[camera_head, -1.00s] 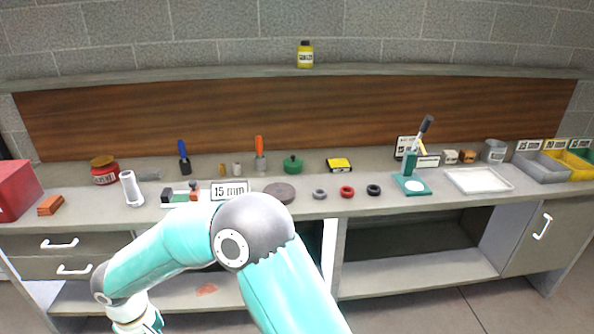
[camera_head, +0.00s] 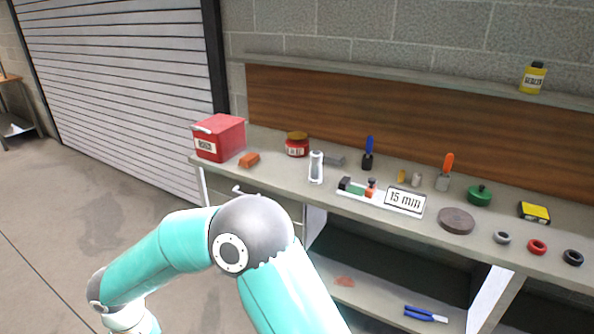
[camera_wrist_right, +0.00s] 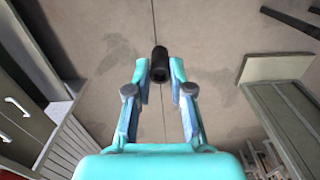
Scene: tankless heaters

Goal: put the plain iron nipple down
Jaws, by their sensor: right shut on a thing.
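The plain iron nipple (camera_wrist_right: 160,62) is a short, dark, tube-like piece in the right wrist view. My right gripper (camera_wrist_right: 163,76) is shut on it, with a teal finger on each side. The nipple projects beyond the fingertips, with bare concrete floor behind it. Neither gripper shows in the head view; only a teal arm of mine with a grey elbow crosses the lower part there.
The workbench (camera_head: 400,210) carries a red box (camera_head: 219,138), a red jar (camera_head: 297,144), a white cylinder (camera_head: 316,167), a "15 mm" sign (camera_head: 405,200), a dark round disc (camera_head: 457,221) and several small rings. Blue-handled pliers (camera_head: 425,314) lie on the lower shelf. Open floor (camera_head: 60,220) is at left.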

